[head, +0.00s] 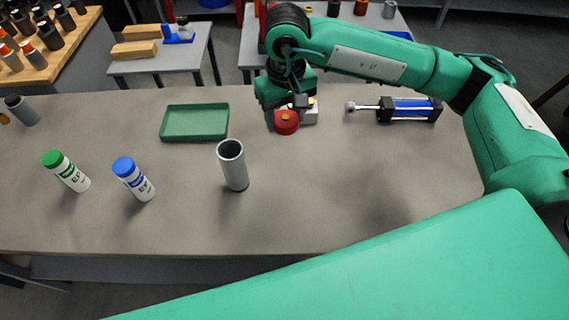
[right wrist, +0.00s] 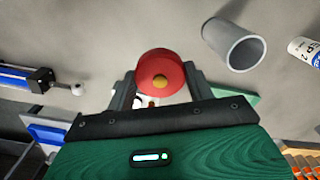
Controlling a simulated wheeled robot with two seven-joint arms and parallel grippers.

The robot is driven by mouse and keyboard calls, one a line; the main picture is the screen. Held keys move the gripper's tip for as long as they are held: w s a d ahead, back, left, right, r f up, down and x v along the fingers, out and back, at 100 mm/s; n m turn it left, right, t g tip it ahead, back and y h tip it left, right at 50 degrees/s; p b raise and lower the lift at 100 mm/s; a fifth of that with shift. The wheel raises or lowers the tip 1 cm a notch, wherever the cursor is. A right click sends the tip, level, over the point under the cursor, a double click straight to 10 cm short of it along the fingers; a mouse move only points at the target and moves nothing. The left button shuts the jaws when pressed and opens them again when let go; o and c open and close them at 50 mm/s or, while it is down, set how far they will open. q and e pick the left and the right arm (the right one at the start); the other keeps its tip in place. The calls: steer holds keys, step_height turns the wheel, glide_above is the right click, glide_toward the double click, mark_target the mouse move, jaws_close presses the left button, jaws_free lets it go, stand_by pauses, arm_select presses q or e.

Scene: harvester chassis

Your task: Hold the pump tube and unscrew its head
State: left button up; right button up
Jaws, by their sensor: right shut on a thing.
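The grey pump tube (head: 234,168) stands upright on the bench with its open top showing and nothing on it. It also shows in the right wrist view (right wrist: 236,46). The round red head (head: 287,126) with a yellow centre is apart from the tube, to its upper right in the head view. My right gripper (head: 290,108) is shut on this red head, which sits between the two fingers in the right wrist view (right wrist: 160,72). I cannot tell whether the head touches the bench. My left gripper is not in view.
A green tray (head: 194,108) lies left of the right gripper. A blue cylinder with a rod (head: 408,109) lies to the right. Green-capped (head: 67,172) and blue-capped (head: 134,180) bottles stand left of the tube. The bench front right is clear.

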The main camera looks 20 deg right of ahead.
mark_target(285, 170)
step_height(285, 170, down, 18)
steer(key=p, duration=0.4)
steer(key=shift+f, duration=0.4)
steer(key=o, duration=1.1)
steer(key=shift+c, duration=0.2)
steer(key=shift+r, duration=0.1)
steer(key=shift+r, duration=0.4)
step_height(285, 170, up, 11)
steer(key=b, duration=0.3)
steer(key=shift+r+b, duration=0.2)
steer(key=shift+b, duration=0.1)
